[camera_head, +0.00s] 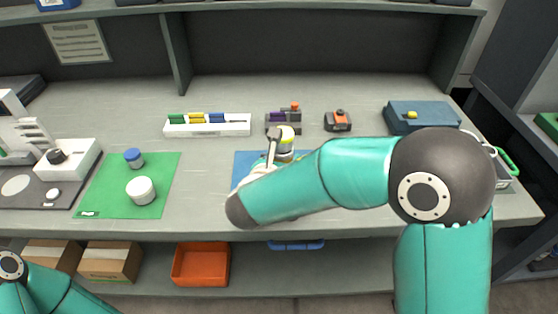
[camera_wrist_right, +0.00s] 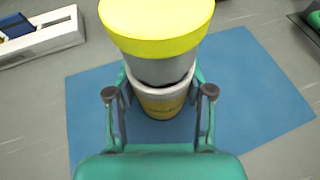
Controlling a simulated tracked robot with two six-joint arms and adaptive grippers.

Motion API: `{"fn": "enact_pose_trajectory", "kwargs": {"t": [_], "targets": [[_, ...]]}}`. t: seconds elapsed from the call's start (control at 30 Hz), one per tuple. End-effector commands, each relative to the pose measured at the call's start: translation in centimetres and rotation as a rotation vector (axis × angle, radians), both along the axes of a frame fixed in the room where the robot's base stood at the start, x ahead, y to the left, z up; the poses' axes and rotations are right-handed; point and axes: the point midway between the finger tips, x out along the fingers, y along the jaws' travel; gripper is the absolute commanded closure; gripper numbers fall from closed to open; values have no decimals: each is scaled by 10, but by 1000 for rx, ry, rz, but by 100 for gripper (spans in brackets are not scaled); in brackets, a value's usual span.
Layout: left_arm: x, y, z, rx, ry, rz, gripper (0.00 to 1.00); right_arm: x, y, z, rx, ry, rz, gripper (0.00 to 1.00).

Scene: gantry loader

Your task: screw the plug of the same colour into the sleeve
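A plug with a yellow cap (camera_wrist_right: 158,28) and grey body stands upright at the white-rimmed sleeve with a yellow band (camera_wrist_right: 160,105). A dark line shows between the plug's body and the rim; how deep the plug sits cannot be told. My right gripper (camera_wrist_right: 160,78) has its fingers on both sides of the plug's grey body and appears shut on it. In the head view the yellow plug (camera_head: 286,133) shows above my right gripper (camera_head: 278,150); the arm hides much of the blue mat (camera_head: 243,160). My left gripper is out of the picture.
A green mat (camera_head: 100,185) at left holds a blue-topped plug (camera_head: 134,158) and a white round piece (camera_head: 140,190).

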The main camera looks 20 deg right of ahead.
Motion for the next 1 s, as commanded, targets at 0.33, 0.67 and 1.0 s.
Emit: {"fn": "enact_pose_trajectory", "kwargs": {"t": [0.33,0.67,1.0], "targets": [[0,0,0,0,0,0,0,1,1,1,0,-3,1,100],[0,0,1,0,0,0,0,1,1,6,-1,-4,1,100],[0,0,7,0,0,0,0,1,1,50,3,-10,1,100]]}}
